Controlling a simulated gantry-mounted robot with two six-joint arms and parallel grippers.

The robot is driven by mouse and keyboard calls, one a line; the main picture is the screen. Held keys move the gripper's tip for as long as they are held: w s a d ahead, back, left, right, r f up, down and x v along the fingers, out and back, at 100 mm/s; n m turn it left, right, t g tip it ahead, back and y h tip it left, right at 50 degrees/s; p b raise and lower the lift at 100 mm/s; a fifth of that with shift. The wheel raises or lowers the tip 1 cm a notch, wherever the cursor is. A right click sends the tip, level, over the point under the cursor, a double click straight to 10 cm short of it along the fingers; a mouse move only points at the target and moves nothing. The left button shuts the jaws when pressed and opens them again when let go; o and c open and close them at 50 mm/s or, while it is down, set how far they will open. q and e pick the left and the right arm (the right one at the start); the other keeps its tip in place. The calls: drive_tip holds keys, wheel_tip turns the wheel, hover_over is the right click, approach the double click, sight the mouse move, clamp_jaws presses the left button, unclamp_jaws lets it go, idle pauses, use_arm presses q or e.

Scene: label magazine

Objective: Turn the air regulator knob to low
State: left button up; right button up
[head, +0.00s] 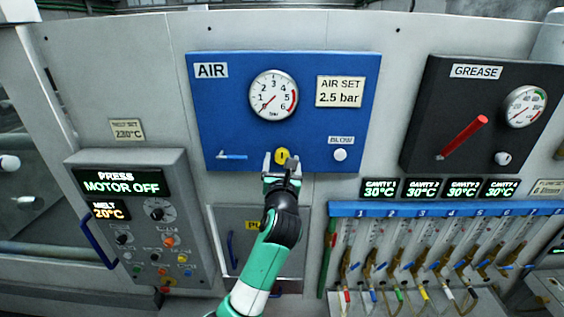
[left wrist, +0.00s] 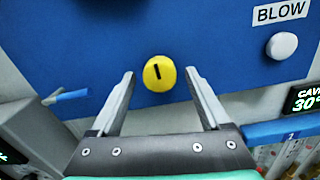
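The yellow air regulator knob (head: 282,156) sits near the bottom edge of the blue AIR panel (head: 225,110). In the left wrist view the knob (left wrist: 159,73) shows a black mark pointing about straight up. My left gripper (head: 282,160) is at the knob in the head view. In the left wrist view its two fingers (left wrist: 160,85) are spread on either side of the knob, with a gap to each side. The pressure gauge (head: 273,95) above has a red needle pointing to the lower left, near the low end. My right gripper is not in view.
A blue lever (head: 232,156) is left of the knob, and a white blow button (head: 340,155) is right of it. A sign (head: 340,92) reads AIR SET 2.5 bar. The black grease panel (head: 425,110) with a red handle (head: 465,137) is farther right.

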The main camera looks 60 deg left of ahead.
use_arm(q)
drive_tip(key=b+v, duration=0.2)
drive_tip(key=v, duration=0.9)
drive_tip(key=shift+s+d, duration=0.2)
drive_tip(key=shift+d, duration=0.1)
